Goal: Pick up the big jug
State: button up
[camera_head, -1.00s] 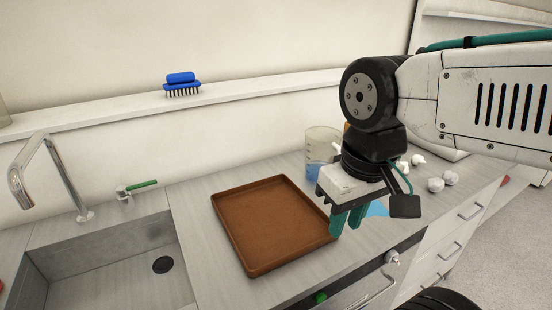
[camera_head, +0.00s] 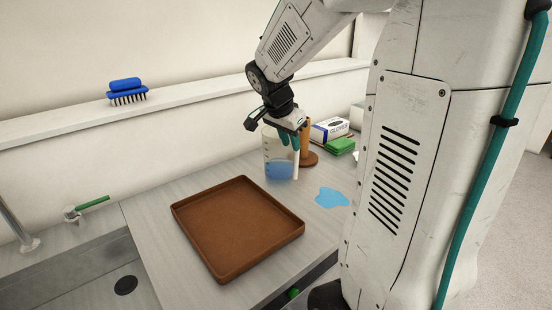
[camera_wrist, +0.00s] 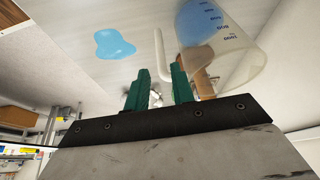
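The big jug (camera_head: 279,163) is a clear measuring jug with blue liquid, upright on the counter behind the brown tray. My gripper (camera_head: 290,139) is at the jug's upper right side, fingers pointing down. In the wrist view, the jug (camera_wrist: 222,45) is at the upper right with its printed scale, and its pale handle (camera_wrist: 159,55) lines up with the gap between my green fingers (camera_wrist: 160,82). The fingers are apart with nothing clamped. I cannot tell whether the handle is between the fingertips or just beyond them.
The empty brown tray (camera_head: 238,227) lies in front of the jug. A blue puddle (camera_head: 332,198) is to the jug's right. A wooden stand (camera_head: 307,143), a green sponge (camera_head: 340,146) and a white-blue box (camera_head: 329,129) are behind it. The sink is at left.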

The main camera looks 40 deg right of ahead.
aim_at(283, 156)
jog(key=x, duration=0.7)
jog(key=shift+d+f, duration=0.2)
jog(key=shift+f, duration=0.15)
grip_shut()
